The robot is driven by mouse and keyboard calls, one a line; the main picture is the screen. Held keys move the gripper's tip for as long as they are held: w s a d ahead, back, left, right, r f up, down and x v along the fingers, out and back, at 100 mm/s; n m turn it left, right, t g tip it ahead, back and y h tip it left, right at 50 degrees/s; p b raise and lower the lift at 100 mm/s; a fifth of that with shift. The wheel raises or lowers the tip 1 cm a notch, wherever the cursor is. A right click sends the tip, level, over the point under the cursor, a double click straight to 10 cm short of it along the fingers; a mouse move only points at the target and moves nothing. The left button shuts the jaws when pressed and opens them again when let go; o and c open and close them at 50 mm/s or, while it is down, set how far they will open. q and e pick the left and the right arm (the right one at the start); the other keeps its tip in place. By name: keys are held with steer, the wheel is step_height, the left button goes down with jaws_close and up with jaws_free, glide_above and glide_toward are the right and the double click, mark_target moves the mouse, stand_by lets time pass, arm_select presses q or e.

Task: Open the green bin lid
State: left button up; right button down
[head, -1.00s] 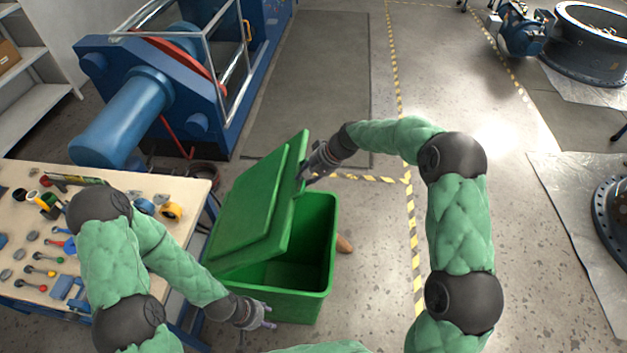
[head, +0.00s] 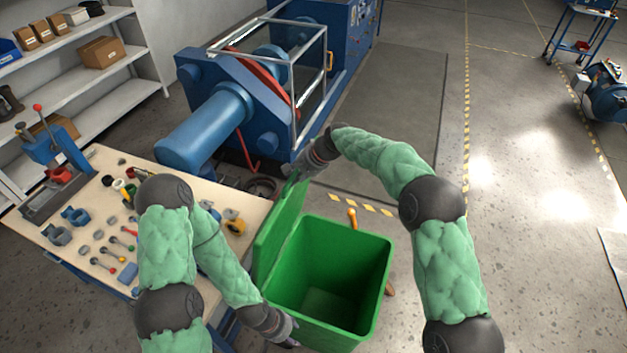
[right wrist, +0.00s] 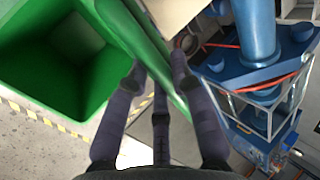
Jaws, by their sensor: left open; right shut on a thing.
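The green bin (head: 341,260) stands on the floor in the lower middle of the head view, its inside visible and empty. Its green lid (head: 277,229) is swung up past upright on the bin's left side, next to the workbench. My right gripper (head: 297,176) is shut on the far upper edge of the lid. In the right wrist view the lid's edge (right wrist: 150,45) runs between the fingers, with the bin's open inside (right wrist: 60,60) to the left. My left gripper (head: 291,335) is open and empty beside the bin's near left corner.
The workbench (head: 110,235) with tools and fittings is close on the left. A blue machine (head: 225,110) with a guard frame stands behind the bin. Shelves (head: 110,60) are at the back left.

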steer(key=shift+w+a+r, duration=0.15)
steer(key=shift+a, duration=0.3)
steer(key=shift+w+a+r, duration=0.1)
steer(key=shift+w+a, duration=0.05)
steer(key=shift+a, duration=0.3)
steer(key=c, duration=1)
jaws_free()
steer(key=shift+c, duration=0.2)
steer(key=shift+d, duration=0.1)
steer(key=v, duration=1.2)
